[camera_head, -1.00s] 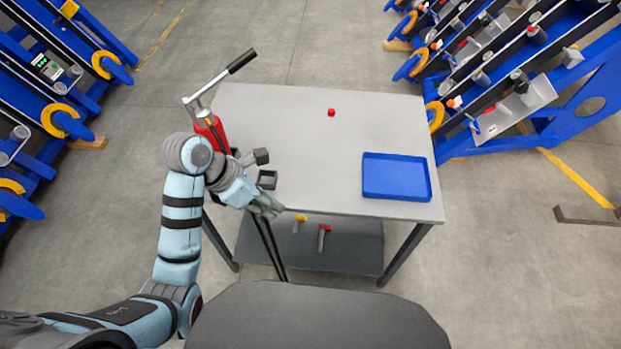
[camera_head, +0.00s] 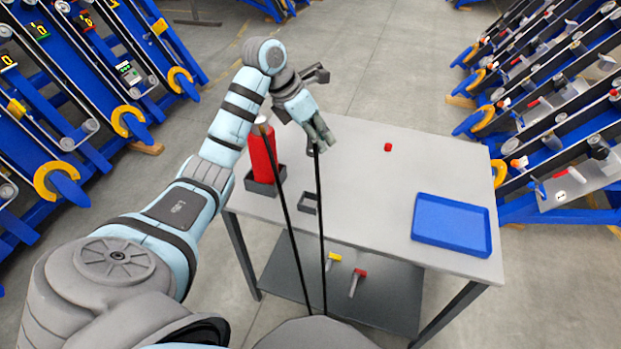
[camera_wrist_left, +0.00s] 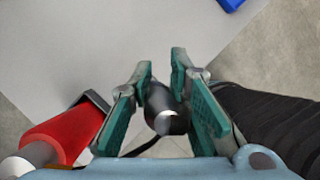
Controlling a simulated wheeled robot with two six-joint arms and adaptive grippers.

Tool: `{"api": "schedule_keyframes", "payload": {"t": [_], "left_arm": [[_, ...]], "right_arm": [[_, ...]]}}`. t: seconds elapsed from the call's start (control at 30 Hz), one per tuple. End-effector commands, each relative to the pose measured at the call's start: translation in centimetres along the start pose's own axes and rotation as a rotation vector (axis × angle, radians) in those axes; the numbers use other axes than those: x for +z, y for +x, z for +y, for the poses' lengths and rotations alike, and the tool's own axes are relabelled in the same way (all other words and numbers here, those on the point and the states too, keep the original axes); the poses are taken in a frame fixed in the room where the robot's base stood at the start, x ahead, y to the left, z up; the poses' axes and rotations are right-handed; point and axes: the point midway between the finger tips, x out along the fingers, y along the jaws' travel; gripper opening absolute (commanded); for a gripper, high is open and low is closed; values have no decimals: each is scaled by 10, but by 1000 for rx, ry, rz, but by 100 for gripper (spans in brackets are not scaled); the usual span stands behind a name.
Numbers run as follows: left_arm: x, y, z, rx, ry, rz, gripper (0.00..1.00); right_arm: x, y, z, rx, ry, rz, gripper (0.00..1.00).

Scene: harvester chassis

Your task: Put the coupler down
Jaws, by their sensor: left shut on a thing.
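My left gripper (camera_head: 320,140) is over the back left part of the grey table (camera_head: 370,205). It is shut on the coupler, a dark piece with a shiny metal end (camera_wrist_left: 163,118), which sits between the green finger pads in the left wrist view. In the head view the fingers hide most of the coupler. A black hose (camera_head: 320,215) runs down from the gripper past the table's front edge. My right gripper is not in view.
A red cylinder (camera_head: 262,155) stands in a dark holder at the table's left. A small square dark holder (camera_head: 308,203) is near the front edge. A blue tray (camera_head: 451,224) lies at right, and a small red piece (camera_head: 388,147) behind it. The table's middle is clear.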

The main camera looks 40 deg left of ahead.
Motion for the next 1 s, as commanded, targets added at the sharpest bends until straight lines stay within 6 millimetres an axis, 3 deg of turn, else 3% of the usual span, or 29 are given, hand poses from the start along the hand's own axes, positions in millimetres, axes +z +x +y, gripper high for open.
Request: {"api": "schedule_keyframes", "payload": {"t": [0.07, 0.17, 0.4, 0.5, 0.83, 1.0], "left_arm": [[-2, -2, 9, 12, -25, -2, 0], [-12, 14, 13, 15, -34, 1, 0], [-54, 95, 22, 13, -33, 4, 0], [-65, 118, 24, 14, -32, 1, 0], [-88, 166, 30, 14, -30, 0, 0], [-91, 169, 30, 15, -30, 2, 0]], "right_arm": [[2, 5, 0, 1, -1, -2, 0], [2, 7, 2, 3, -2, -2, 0], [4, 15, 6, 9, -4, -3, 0], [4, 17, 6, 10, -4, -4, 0], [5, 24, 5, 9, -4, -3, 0], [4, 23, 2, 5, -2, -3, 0]]}}
